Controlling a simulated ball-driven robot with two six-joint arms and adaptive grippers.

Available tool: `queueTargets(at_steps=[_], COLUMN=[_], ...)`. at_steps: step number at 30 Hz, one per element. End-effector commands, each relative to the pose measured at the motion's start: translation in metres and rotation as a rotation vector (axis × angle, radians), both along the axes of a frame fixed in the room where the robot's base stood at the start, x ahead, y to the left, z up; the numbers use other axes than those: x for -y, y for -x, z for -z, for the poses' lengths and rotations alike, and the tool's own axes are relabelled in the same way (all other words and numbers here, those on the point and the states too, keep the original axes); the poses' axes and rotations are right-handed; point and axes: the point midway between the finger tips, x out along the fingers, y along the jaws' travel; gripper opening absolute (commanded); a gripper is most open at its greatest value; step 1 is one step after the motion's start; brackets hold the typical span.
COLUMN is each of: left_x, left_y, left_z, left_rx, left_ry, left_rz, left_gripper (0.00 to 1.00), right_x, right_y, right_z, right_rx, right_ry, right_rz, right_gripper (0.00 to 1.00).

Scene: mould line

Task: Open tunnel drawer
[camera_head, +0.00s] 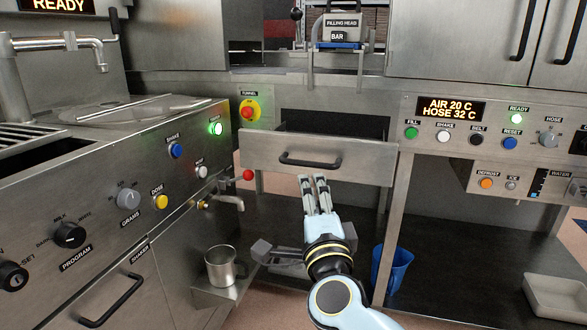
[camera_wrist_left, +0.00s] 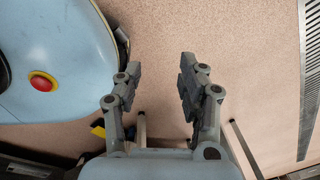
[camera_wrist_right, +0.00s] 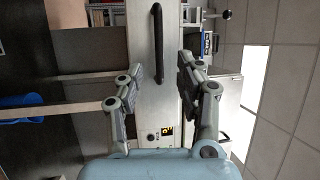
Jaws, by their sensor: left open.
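The tunnel drawer (camera_head: 350,158) is a steel front with a black bar handle (camera_head: 310,161), below the TUNNEL label. It stands out from its housing, with a dark gap showing behind its top edge. My right gripper (camera_head: 314,179) is just below the handle in the head view, pointing toward the drawer, with its fingers apart. In the right wrist view the handle (camera_wrist_right: 158,45) lies ahead of the open fingertips (camera_wrist_right: 166,72), with nothing gripped. My left gripper (camera_wrist_left: 160,78) shows in the left wrist view, open and empty over the floor.
A TUNNEL button (camera_head: 247,112) on a yellow plate is above left of the drawer. A steel mug (camera_head: 221,267) stands on a low shelf at left. A blue jug (camera_head: 401,270) and a pale tray (camera_head: 556,297) are low at right. A control panel (camera_head: 480,122) is on the right.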

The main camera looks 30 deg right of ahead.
Motion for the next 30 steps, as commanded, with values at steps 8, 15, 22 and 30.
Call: queueTargets(at_steps=[8,15,22,30], left_x=[0.020,0.023,0.015,0.015], left_y=[0.012,0.017,0.012,0.008], left_z=[-0.003,-0.003,-0.002,-0.003], left_rx=[-0.014,-0.022,-0.016,-0.009], left_ry=[0.023,0.026,0.018,0.017], left_rz=[-0.009,-0.011,-0.007,-0.007], left_gripper=[0.40,0.40,0.40,0.40], right_x=[0.020,0.039,0.047,0.047], right_y=[-0.039,-0.077,-0.091,-0.092], right_z=[-0.009,-0.014,-0.017,-0.017], right_rx=[0.000,-0.003,-0.003,-0.004], right_ry=[0.002,0.001,0.000,-0.001], right_rz=[-0.001,0.000,0.000,0.000], right_gripper=[0.36,0.36,0.36,0.34])
